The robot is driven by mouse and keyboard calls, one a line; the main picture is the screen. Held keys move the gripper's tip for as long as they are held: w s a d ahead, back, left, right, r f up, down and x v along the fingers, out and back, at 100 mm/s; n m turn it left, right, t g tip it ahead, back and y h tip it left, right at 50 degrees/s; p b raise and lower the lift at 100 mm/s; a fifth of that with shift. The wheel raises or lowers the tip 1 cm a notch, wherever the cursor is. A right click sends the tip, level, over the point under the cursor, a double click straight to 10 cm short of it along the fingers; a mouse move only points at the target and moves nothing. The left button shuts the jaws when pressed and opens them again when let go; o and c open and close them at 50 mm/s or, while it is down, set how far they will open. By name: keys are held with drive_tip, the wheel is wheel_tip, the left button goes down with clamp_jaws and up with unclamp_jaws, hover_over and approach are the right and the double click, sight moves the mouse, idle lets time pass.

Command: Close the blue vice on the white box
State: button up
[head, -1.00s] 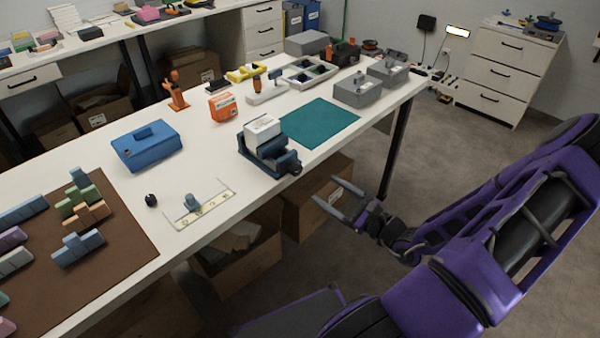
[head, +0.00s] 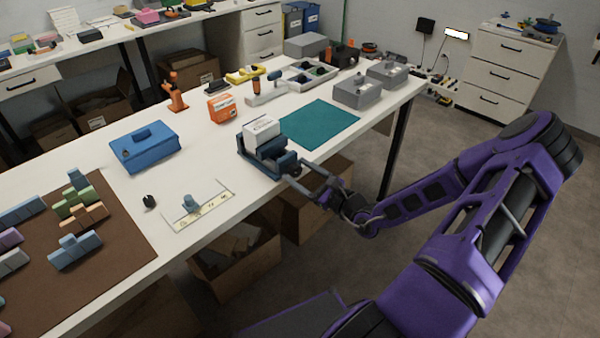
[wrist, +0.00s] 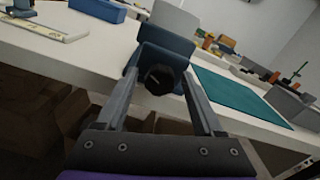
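The blue vice (head: 262,160) stands on the white table close to its front edge. The white box (head: 261,131) sits upright between its jaws; I cannot tell whether the jaws touch it. The vice also shows in the wrist view (wrist: 165,42), with the white box (wrist: 176,20) behind its front jaw. Its round dark knob (wrist: 159,79) faces my camera. My gripper (wrist: 160,85) is open, with one finger on each side of the knob; I cannot tell whether they touch it. In the head view my gripper (head: 303,175) reaches the vice from the front right.
A teal mat (head: 320,123) lies right of the vice. A blue case (head: 146,146) and an orange box (head: 222,108) stand left of and behind it. Grey boxes (head: 358,92) stand at the far right end. Cartons (head: 240,262) are under the table's front edge (head: 215,215).

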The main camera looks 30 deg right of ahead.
clamp_jaws()
drive_tip(key=shift+r, duration=0.1)
drive_tip(key=shift+r+m+p, duration=0.15)
drive_tip(key=shift+m+p, duration=0.75)
drive_tip(key=shift+p, duration=0.35)
drive_tip(key=m+p, duration=0.5)
drive_tip(key=m, duration=0.2)
drive_tip(key=shift+d+p, duration=0.1)
drive_tip(key=shift+p, duration=0.25)
drive_tip(key=shift+d+f+m+p, duration=0.15)
drive_tip(key=shift+m+p, duration=0.25)
drive_tip(key=shift+m, duration=0.5)
drive_tip(key=shift+a+f+m+p, duration=0.1)
drive_tip(key=shift+m+p, duration=0.3)
drive_tip(key=shift+m, duration=0.5)
